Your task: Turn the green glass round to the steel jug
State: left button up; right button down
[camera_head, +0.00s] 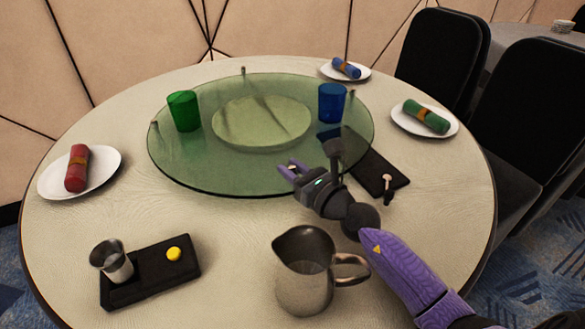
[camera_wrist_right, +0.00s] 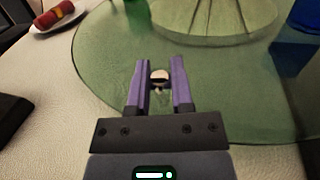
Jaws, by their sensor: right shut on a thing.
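The green glass (camera_head: 183,110) stands upright on the left part of a round, see-through green turntable (camera_head: 200,170). The steel jug (camera_head: 305,285) stands on the table in front of the turntable, its handle to the right. My right gripper (camera_head: 291,169) is at the turntable's near rim, behind the jug. In the right wrist view its purple fingers (camera_wrist_right: 159,85) are shut around a small pale-topped knob (camera_wrist_right: 159,76) on the rim. My left gripper is not in view.
A blue glass (camera_head: 332,103) stands on the turntable's right part. A black tray (camera_head: 150,275) with a steel cup (camera_head: 111,261) lies front left. A dark mat (camera_head: 372,172) lies right of my gripper. Plates with rolled napkins stand around; another knob (camera_head: 243,71) shows at the far rim.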

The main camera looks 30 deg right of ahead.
aim_at(313, 167)
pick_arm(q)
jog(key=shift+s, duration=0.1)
pick_arm(e)
jog(key=shift+d, duration=0.1)
jog(key=d, duration=0.1)
jog(key=d+b, duration=0.2)
jog(key=shift+s+d+f, duration=0.2)
jog(key=shift+s+f, duration=0.05)
jog(key=shift+d+r, duration=0.1)
jog(key=shift+r, duration=0.05)
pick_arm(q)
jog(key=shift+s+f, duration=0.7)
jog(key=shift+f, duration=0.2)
pick_arm(e)
jog(key=shift+r, duration=0.1)
